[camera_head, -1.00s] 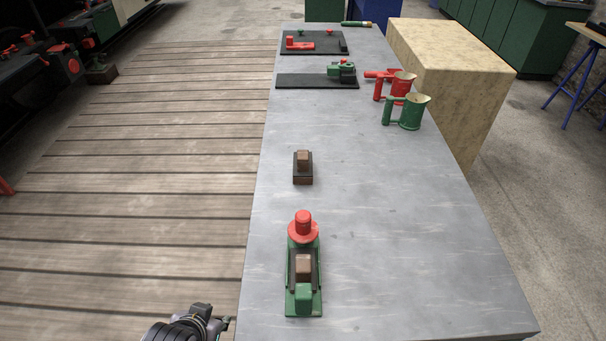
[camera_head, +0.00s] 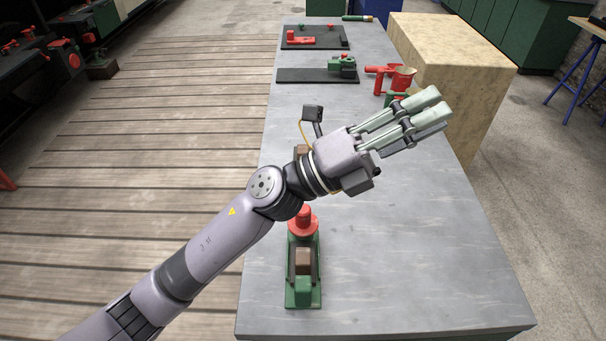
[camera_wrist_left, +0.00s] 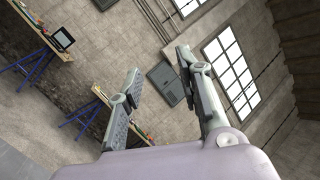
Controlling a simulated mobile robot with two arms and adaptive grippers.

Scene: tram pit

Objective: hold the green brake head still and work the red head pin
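The green brake head (camera_head: 303,296) stands near the front left of the grey bench, with a brown block set in it. The red head pin (camera_head: 303,222), a knob above a round flange, is upright at its far end. My left arm reaches across the bench from the lower left, and its forearm passes close to the pin in the picture. My left gripper (camera_head: 438,107) is empty and points to the upper right, away from the brake head. In the left wrist view its fingers (camera_wrist_left: 158,62) are spread apart. My right gripper is in no view.
My wrist covers most of a brown block. Dark boards (camera_head: 300,75) with fittings lie at the far end. The bench's front right is clear.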

